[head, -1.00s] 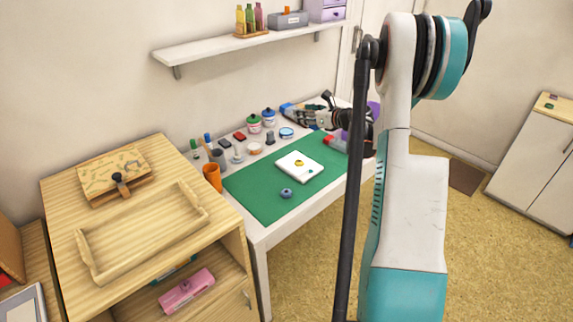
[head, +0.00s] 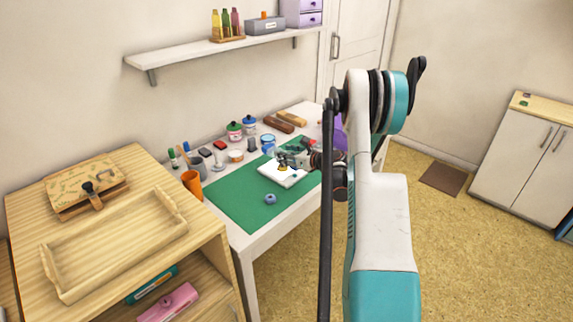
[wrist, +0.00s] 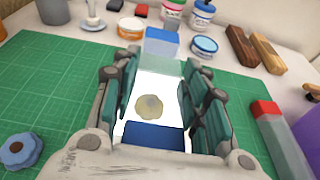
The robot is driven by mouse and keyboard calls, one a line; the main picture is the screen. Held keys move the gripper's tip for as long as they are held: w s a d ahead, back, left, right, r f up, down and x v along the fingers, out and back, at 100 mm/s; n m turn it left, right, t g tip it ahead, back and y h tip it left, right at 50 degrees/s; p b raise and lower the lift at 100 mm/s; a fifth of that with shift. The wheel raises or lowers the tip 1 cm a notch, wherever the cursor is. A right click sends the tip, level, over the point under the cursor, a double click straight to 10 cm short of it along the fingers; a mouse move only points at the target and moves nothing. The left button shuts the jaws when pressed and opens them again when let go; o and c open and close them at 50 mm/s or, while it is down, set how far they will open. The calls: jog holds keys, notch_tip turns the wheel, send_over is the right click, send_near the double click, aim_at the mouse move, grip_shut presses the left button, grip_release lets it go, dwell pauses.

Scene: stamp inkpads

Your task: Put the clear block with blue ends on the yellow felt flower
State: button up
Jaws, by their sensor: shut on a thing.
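My gripper (wrist: 160,88) is shut on the clear block with blue ends (wrist: 155,134). In the wrist view one blue end is near the camera and the other points away, with the fingers on both long sides. The yellow felt flower (wrist: 150,106) shows dull yellow through the clear middle, beneath the block, on a white pad. In the head view my gripper (head: 290,160) is over the white pad (head: 270,172), and the block and flower are mostly hidden there. The gap between block and flower cannot be told.
A blue flower-shaped piece (wrist: 20,150) lies on the green mat (wrist: 60,90), left of the pad. A clear block with a red end (wrist: 265,108) lies to the right. Brown and tan blocks (wrist: 242,46), jars and a blue-labelled tin (wrist: 204,46) stand behind.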

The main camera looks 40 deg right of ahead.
jog(key=shift+f+b, duration=0.45)
jog(key=shift+f, duration=1.15)
jog(key=shift+f, duration=0.15)
jog(key=o, duration=1.3)
jog(key=shift+c, duration=0.2)
jog(key=shift+s+r, duration=0.25)
jog(key=shift+s, duration=0.1)
jog(key=p+v, duration=0.3)
jog(key=v, duration=0.8)
jog(key=shift+s, duration=0.1)
